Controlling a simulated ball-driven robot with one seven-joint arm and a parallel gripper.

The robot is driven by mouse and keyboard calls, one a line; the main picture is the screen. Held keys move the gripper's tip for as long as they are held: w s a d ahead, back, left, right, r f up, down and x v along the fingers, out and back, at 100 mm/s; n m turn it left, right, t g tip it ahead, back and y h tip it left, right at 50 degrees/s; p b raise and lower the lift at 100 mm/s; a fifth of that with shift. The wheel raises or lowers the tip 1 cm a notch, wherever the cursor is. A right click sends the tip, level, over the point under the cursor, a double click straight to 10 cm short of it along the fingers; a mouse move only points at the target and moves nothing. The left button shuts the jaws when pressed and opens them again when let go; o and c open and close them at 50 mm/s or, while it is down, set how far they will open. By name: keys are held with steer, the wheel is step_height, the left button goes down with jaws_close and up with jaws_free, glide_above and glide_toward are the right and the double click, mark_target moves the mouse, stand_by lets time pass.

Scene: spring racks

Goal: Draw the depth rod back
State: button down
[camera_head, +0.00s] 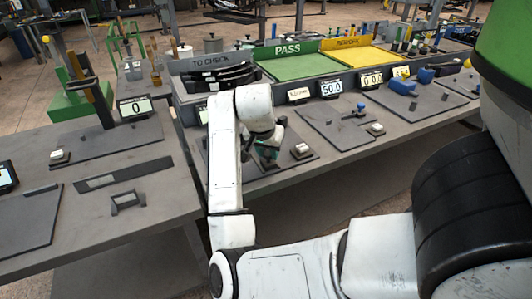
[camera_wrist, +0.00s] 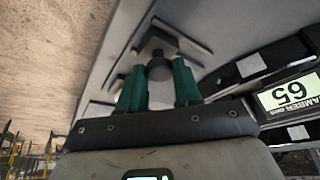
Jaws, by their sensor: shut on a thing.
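In the head view my gripper (camera_head: 267,154) is at the dark plate of the middle bench, below the TO CHECK tray. In the wrist view its two green fingers (camera_wrist: 158,72) stand either side of a dark round knob (camera_wrist: 158,64), which I take to be the end of the depth rod. The gripper is shut on it. A dark square block (camera_wrist: 163,42) lies just beyond the knob. The rest of the rod is hidden, and the head view does not show it clearly behind my fingers.
A small block with a light top (camera_head: 301,151) sits close right of my gripper. The TO CHECK tray (camera_head: 218,64), green PASS tray (camera_head: 300,66) and yellow tray (camera_head: 350,56) stand behind.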

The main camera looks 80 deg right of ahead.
steer(key=shift+s, duration=0.15)
steer(key=c, duration=0.8)
jaws_free()
steer(key=shift+a, duration=0.2)
steer(key=shift+r, duration=0.1)
steer(key=p+v, duration=0.1)
steer(key=v, duration=0.9)
steer(key=shift+a+r, duration=0.1)
steer(key=shift+r, duration=0.2)
